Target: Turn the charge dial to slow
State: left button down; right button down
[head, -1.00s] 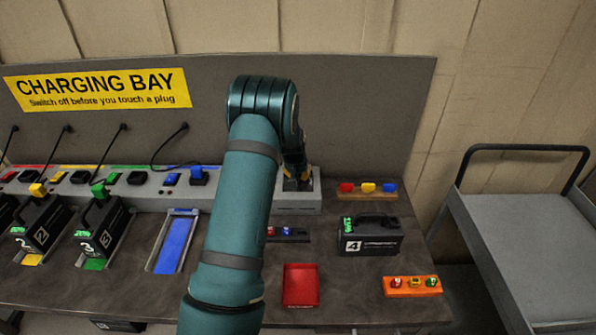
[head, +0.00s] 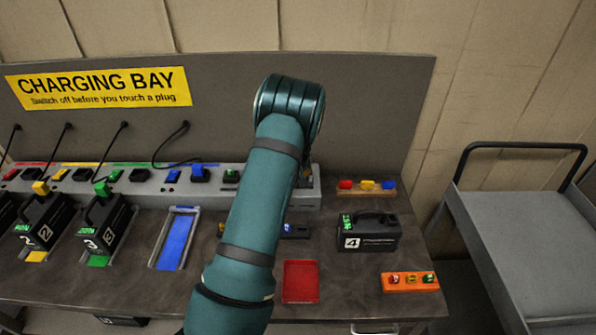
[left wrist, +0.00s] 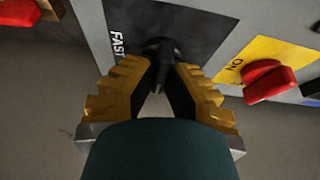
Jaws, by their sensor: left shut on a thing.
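The charge dial (left wrist: 160,48) is a black knob on a dark square plate in the left wrist view. The word FAST is printed on the plate to the left of the knob. My left gripper (left wrist: 162,72), with yellow toothed fingers, is shut on the knob. In the head view my left arm reaches over the bench to the right end of the grey charging console (head: 312,192); the arm hides the dial and the gripper there. The SLOW mark is not readable. My right gripper is in neither view.
A red switch (left wrist: 268,80) on a yellow plate sits right of the dial. On the bench are battery 4 (head: 372,240), a red tray (head: 300,283), an orange holder (head: 410,288) and an empty blue bay (head: 175,243). A grey cart (head: 530,245) stands at right.

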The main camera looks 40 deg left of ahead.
pick_arm(q)
jog(key=c, duration=1)
grip_release()
jog(key=shift+f, duration=0.1)
jog(key=v, duration=1.2)
